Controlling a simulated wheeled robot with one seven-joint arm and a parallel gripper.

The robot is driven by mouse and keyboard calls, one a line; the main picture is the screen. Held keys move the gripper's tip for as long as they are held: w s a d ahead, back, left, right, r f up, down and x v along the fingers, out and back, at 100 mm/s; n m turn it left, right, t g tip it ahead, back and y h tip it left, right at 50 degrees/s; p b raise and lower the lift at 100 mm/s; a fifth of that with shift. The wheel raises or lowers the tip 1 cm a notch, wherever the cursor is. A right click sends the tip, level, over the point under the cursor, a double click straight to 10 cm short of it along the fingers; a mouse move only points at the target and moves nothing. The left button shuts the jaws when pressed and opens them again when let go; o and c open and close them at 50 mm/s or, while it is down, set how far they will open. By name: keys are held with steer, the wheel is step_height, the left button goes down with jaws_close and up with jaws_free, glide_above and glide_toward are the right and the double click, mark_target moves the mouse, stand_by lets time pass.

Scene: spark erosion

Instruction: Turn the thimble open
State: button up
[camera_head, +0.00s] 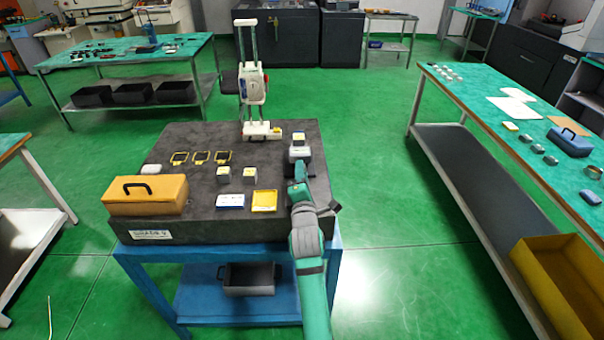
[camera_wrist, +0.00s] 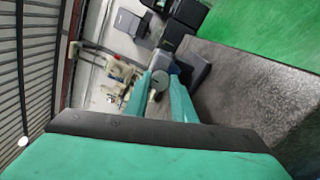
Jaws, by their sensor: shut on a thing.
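My gripper (camera_head: 299,172) reaches over the right part of the dark granite plate. In the wrist view its two teal fingers (camera_wrist: 160,86) are shut on a small round grey end, which looks like the thimble (camera_wrist: 160,77). A dark grey stand or body (camera_wrist: 190,66) is just beyond the fingertips, to the right of the thimble. In the head view a pale grey block-like device (camera_head: 299,151) with a yellowish top is just beyond my gripper. The thimble is hidden there, and its scale cannot be read.
The granite plate (camera_head: 190,219) carries an orange case (camera_head: 146,196), a tall white height gauge (camera_head: 253,87), small grey blocks (camera_head: 223,175), a blue-and-white box (camera_head: 230,201) and a yellow tray (camera_head: 264,201). A long green-topped bench (camera_head: 480,100) stands to the right, across open floor.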

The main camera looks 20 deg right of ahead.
steer(key=o, duration=1.1)
steer(key=shift+c, duration=0.2)
steer(key=shift+s, duration=0.1)
steer(key=v, duration=1)
steer(key=shift+s, duration=0.35)
steer(key=shift+w+a, duration=0.1)
steer(key=shift+w, duration=0.1)
